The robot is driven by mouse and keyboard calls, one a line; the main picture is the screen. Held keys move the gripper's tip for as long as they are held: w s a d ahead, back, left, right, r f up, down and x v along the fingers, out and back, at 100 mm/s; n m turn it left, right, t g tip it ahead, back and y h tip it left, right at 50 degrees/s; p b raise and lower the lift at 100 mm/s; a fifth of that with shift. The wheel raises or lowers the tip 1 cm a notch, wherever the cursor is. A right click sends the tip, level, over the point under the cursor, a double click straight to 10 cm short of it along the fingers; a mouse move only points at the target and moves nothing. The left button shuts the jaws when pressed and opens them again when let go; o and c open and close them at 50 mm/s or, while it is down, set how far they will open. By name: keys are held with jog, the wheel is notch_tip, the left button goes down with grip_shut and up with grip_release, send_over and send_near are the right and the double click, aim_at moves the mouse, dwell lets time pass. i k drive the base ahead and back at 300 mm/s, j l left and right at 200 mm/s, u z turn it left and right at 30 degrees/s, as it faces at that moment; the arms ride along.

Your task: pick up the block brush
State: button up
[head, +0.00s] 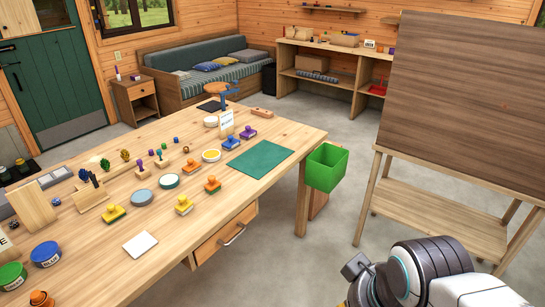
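A small brown wooden block (262,113) lies near the far right corner of the workbench. It looks like the block brush, but it is too small to see bristles, so I cannot be sure. Nothing touches it. My arm shows at the lower right, in front of the floor and well apart from the bench. Its dark end, which seems to be my gripper (357,268), is partly cut off and its fingers cannot be made out.
The workbench (290,132) holds several stamps, round tins, a green mat (260,160) and a white tile (140,244). A green bin (326,167) hangs at its right end. A wooden easel board (465,95) stands right. Grey floor is free between them.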

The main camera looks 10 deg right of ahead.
aim_at(213, 185)
jog(key=i+l+z, duration=0.1)
jog(key=i+z, duration=0.3)
jog(key=i+j+z, duration=0.1)
jog(key=i+z, duration=0.25)
jog(key=i, duration=0.2)
jog(key=i+l+u, duration=0.15)
jog(key=i+u, duration=0.3)
jog(key=i, duration=0.2)
jog(key=i+j+u, duration=0.1)
jog(key=i+u, duration=0.15)
jog(key=u, duration=0.2)
jog(key=i+u, duration=0.25)
jog(key=u, duration=0.15)
jog(key=i+u, duration=0.25)
jog(key=u, duration=0.2)
jog(key=i+u, duration=0.1)
jog(key=u, duration=0.85)
jog(key=i+l+u, duration=0.1)
jog(key=u, duration=3)
